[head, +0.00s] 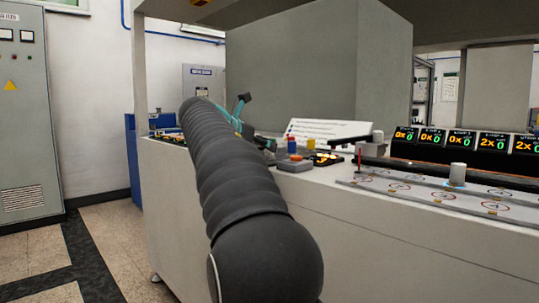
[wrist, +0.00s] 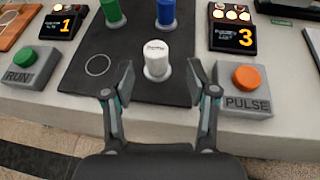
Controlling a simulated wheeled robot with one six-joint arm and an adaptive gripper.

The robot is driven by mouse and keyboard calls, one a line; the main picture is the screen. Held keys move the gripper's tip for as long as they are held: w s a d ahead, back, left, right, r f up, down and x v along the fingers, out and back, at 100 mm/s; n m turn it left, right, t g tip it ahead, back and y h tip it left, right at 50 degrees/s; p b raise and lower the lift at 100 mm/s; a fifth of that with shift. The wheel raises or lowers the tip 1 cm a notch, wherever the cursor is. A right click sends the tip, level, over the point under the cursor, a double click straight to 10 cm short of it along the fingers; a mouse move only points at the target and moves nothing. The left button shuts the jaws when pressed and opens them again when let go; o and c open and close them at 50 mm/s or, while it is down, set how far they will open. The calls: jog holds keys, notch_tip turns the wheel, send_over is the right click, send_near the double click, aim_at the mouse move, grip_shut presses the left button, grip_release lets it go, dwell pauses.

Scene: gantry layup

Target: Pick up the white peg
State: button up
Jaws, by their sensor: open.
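The white peg (wrist: 155,58) stands upright on a black mat (wrist: 120,62) in the wrist view, with small dark print near its top. My gripper (wrist: 160,78) is open, its two fingers apart at the near side of the peg, one to the left and one to the right. The peg is not held. In the head view my gripper (head: 241,112) is beyond my dark arm, which hides part of the bench. I cannot make out this peg there.
A green peg (wrist: 112,12) and a blue peg (wrist: 165,12) stand behind. A RUN button box (wrist: 33,70) is left and a PULSE button box (wrist: 243,88) right. Displays reading 1 (wrist: 64,22) and 3 (wrist: 233,32) flank the mat. A white cylinder (head: 457,173) stands farther right.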

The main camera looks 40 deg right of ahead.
aim_at(269, 158)
jog(key=x, duration=0.4)
jog(key=shift+w+d+f+b, duration=0.25)
jog(key=shift+w+f+b, duration=0.05)
jog(key=shift+f+b, duration=0.05)
grip_shut()
jog(key=shift+r, duration=0.1)
